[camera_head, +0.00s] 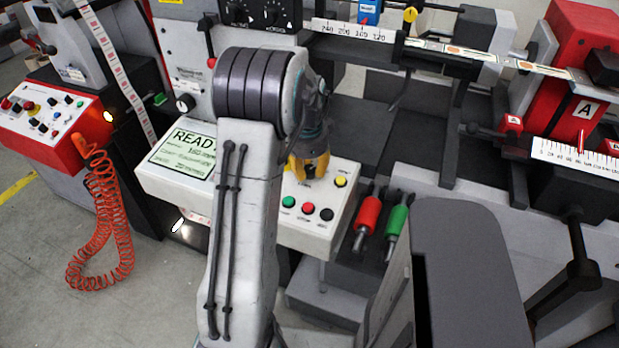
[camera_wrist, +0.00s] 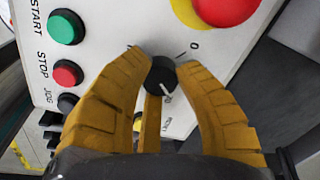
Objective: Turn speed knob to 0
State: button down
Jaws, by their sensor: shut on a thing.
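A black round knob (camera_wrist: 161,76) with a white pointer line sits on a white control panel (camera_wrist: 110,20). In the wrist view the pointer line is toward the lower right of the knob's face. A printed 0 stands just to the upper right of the knob; other lettering below it is partly hidden. My gripper (camera_wrist: 164,66) has its yellow fingers closed around the knob, with tips at its left and right sides. In the head view my gripper (camera_head: 306,176) reaches down to the panel (camera_head: 275,236), and its fingers hide the knob.
Green START (camera_wrist: 66,27), red STOP (camera_wrist: 66,74) and black JOG (camera_wrist: 69,103) buttons lie left of my fingers. A red button on yellow (camera_wrist: 222,8) is close by at the upper right. A READY screen (camera_head: 183,154) and red (camera_head: 368,213) and green (camera_head: 397,220) handles flank the panel.

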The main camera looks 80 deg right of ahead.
aim_at(308, 173)
jog(key=n+b, duration=0.1)
jog(key=n, duration=0.2)
jog(key=shift+f+n, duration=0.15)
jog(key=shift+n, duration=0.25)
jog(key=n, duration=0.4)
jog(key=shift+a, duration=0.1)
jog(key=shift+n, duration=0.3)
jog(key=c, duration=0.9)
grip_release()
jog(key=r, duration=0.8)
jog(key=a+r, duration=0.1)
jog(key=r, duration=0.3)
jog(key=shift+a, duration=0.1)
jog(key=shift+o, duration=0.3)
